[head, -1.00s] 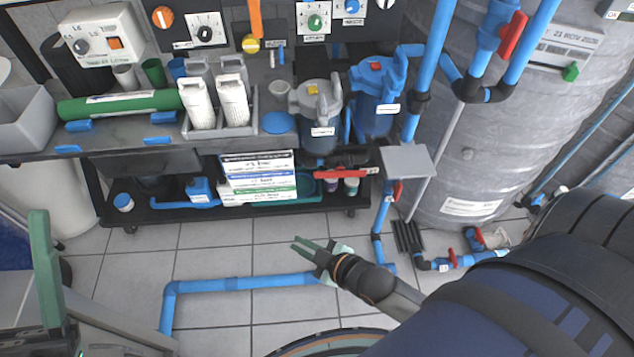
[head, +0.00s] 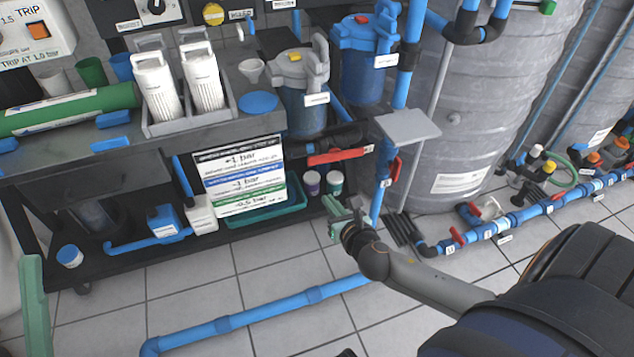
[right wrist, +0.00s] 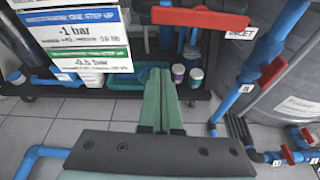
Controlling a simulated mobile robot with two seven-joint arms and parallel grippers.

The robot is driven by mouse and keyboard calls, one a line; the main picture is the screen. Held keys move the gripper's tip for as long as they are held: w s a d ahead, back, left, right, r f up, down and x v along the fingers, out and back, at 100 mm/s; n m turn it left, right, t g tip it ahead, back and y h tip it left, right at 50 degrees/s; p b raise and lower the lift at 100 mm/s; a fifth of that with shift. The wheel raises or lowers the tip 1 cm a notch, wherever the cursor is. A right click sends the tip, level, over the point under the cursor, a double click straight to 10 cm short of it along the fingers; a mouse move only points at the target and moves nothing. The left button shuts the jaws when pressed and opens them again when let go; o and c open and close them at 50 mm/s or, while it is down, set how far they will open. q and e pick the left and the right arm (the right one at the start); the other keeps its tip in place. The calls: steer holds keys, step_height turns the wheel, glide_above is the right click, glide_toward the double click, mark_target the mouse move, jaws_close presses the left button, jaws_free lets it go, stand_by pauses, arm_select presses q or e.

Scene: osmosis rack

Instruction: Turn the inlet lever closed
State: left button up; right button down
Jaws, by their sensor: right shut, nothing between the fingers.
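The inlet lever (head: 338,156) is a long red bar lying roughly level under the bench edge, below the grey filter housing. It also shows at the top of the right wrist view (right wrist: 200,18), with an INLET label (right wrist: 241,33) at its right end. My right gripper (head: 336,218) is below the lever, apart from it, shut and empty. Its green fingers (right wrist: 160,88) lie side by side in the right wrist view, pointing toward the lever. Of my left gripper, only a green finger (head: 35,305) shows at the lower left edge; its jaw opening cannot be told.
A pressure sign (head: 240,178) hangs left of the lever. A grey plate (head: 408,124) and a vertical blue pipe with another red lever (head: 394,170) stand to its right. A blue pipe (head: 260,312) crosses the tiled floor.

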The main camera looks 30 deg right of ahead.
mark_target(336, 156)
steer(key=b+x, duration=0.4)
steer(key=x, duration=0.6)
arm_select(q)
steer(key=shift+n, duration=0.3)
steer(key=shift+d+f, duration=0.2)
steer(key=shift+f, duration=1.9)
arm_select(e)
steer(key=shift+d+r, duration=0.2)
steer(key=shift+r, duration=1.95)
arm_select(q)
steer(key=shift+r, duration=0.1)
steer(key=shift+r+p, duration=0.45)
steer(key=shift+p, duration=0.15)
arm_select(e)
steer(key=shift+r, duration=0.2)
